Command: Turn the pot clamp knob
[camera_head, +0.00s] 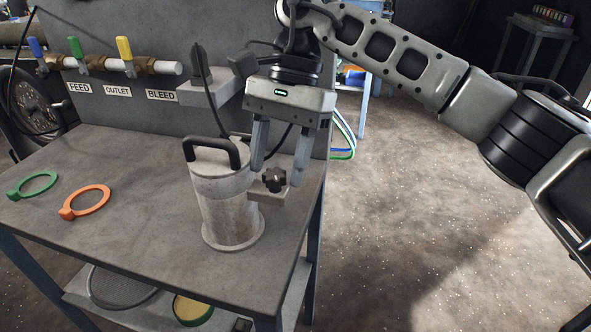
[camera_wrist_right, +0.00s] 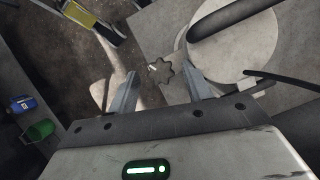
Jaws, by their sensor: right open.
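The pot (camera_head: 226,205) is a grey metal cylinder with a black handle on top, standing upright near the right edge of the table. The black star-shaped clamp knob (camera_head: 274,179) sits on a small bracket at the pot's right side. My right gripper (camera_head: 277,176) points down over the knob with its fingers open, one on each side. In the right wrist view, the knob (camera_wrist_right: 160,71) shows between the open fingertips (camera_wrist_right: 163,80), with gaps visible on both sides. My left gripper is not in view.
The grey table (camera_head: 120,215) carries a green ring (camera_head: 38,184) and an orange ring (camera_head: 88,200) at left. Open floor lies right.

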